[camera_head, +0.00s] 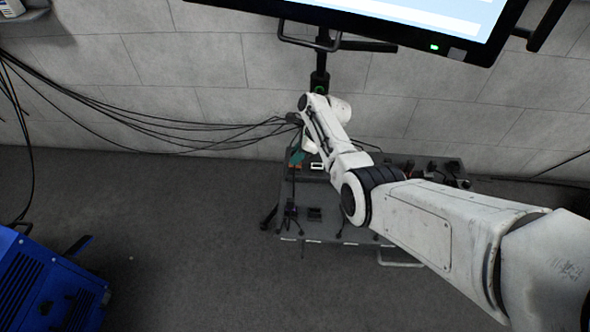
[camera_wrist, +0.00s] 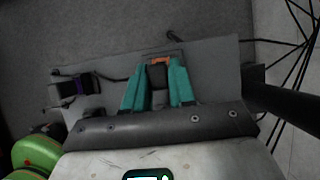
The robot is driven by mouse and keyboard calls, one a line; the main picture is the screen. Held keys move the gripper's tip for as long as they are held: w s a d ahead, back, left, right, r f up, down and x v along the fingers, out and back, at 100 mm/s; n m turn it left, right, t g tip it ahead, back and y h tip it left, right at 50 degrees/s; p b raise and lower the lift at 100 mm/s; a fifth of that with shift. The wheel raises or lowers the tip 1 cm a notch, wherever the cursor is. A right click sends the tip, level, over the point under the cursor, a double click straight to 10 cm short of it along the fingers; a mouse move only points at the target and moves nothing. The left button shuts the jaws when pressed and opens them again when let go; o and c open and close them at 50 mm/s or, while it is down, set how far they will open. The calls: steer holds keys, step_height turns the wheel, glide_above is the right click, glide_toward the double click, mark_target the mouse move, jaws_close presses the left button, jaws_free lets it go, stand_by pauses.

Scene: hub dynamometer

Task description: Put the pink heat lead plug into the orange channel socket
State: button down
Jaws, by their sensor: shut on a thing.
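My gripper (camera_wrist: 155,88) has two teal fingers, closed on a dark plug (camera_wrist: 158,76) that sits between them. No pink shows on this plug in the wrist view. An orange piece (camera_wrist: 161,61), which looks like the orange channel socket, shows just past the plug's far end. I cannot tell whether plug and orange piece touch. In the head view, my gripper (camera_head: 297,157) is small, over the back left of the cart, with a bit of orange (camera_head: 294,165) just under it.
The grey cart top (camera_head: 325,232) carries a dark block with a purple band (camera_wrist: 72,87) and its cable. Dark and red items (camera_head: 410,171) lie at its back right. Black cables (camera_head: 190,135) run along the wall. A blue machine (camera_head: 45,285) stands at lower left.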

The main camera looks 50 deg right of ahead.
steer(key=shift+f, duration=0.15)
steer(key=c, duration=0.8)
jaws_free()
steer(key=shift+c, duration=0.2)
steer(key=p+v, duration=0.3)
steer(key=v, duration=0.8)
steer(key=shift+p, duration=0.4)
steer(key=shift+w, duration=0.1)
